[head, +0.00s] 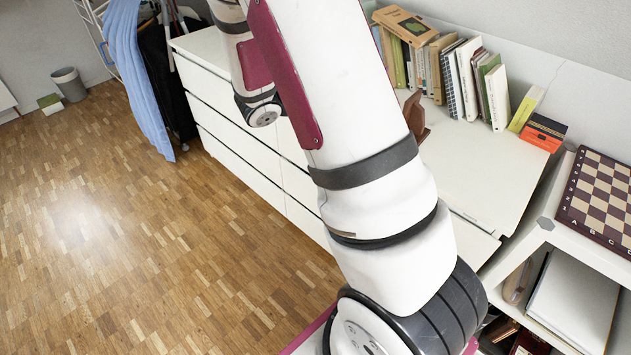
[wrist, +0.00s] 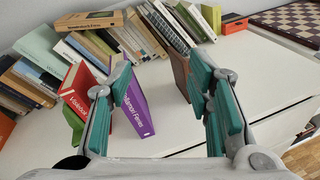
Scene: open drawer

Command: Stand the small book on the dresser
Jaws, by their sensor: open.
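My gripper (wrist: 161,85) shows in the wrist view, open and empty, its teal-padded fingers wide apart above the white dresser. The dresser also shows in the head view (head: 475,180). A purple book (wrist: 137,108) stands on it, partly behind my left finger. A red book (wrist: 80,88) stands to the left of that finger. A thin brown object (wrist: 181,72) stands near the right finger; it also shows in the head view (head: 415,115), partly behind my arm. I cannot tell which is the small book. My gripper is not visible in the head view.
A row of books (head: 440,65) lines the wall at the dresser's back, some leaning. An orange box (head: 540,138) ends the row. The dresser's front right top is clear.

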